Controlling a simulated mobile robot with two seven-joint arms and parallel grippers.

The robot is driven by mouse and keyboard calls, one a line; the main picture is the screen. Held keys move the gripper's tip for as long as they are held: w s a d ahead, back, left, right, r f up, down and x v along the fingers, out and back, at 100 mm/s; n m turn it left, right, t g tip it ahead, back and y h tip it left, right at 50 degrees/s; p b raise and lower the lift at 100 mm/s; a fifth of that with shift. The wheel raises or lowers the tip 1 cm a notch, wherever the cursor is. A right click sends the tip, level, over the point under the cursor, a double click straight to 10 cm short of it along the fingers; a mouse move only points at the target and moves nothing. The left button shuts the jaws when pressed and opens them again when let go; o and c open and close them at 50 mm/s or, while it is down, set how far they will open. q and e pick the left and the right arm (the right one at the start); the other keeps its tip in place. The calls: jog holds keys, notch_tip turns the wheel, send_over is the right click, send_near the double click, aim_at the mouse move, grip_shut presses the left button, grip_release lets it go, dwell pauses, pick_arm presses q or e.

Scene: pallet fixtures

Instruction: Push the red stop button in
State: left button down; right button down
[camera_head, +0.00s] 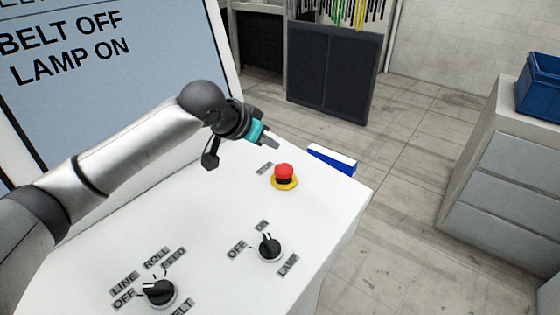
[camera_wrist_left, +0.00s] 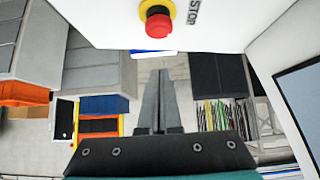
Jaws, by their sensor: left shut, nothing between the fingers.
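The red stop button (camera_head: 284,171) sits on a yellow ring on the white console (camera_head: 215,215), near its right end. In the left wrist view the button (camera_wrist_left: 158,24) is at the top centre, with the label STOP beside it. My left gripper (camera_head: 276,144) is shut and empty. In the head view it appears just above and behind the button, apart from it. In the left wrist view its closed fingertips (camera_wrist_left: 161,74) point below the button, with a visible gap. My right gripper is not in view.
A lamp knob (camera_head: 270,249) and a belt knob (camera_head: 159,292) stand on the console nearer to me. A screen (camera_head: 110,60) reading BELT OFF, LAMP ON rises behind. A blue and white object (camera_head: 333,159) shows at the console's far edge. Grey drawers (camera_head: 505,165) stand right.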

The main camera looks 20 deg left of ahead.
aim_at(286, 166)
pick_arm(q)
jog(key=x, duration=0.5)
jog(key=shift+w+f, duration=0.15)
jog(key=shift+w, duration=0.05)
notch_tip(286, 166, down, 3)
jog(key=shift+r, duration=0.2)
jog(key=shift+f, duration=0.75)
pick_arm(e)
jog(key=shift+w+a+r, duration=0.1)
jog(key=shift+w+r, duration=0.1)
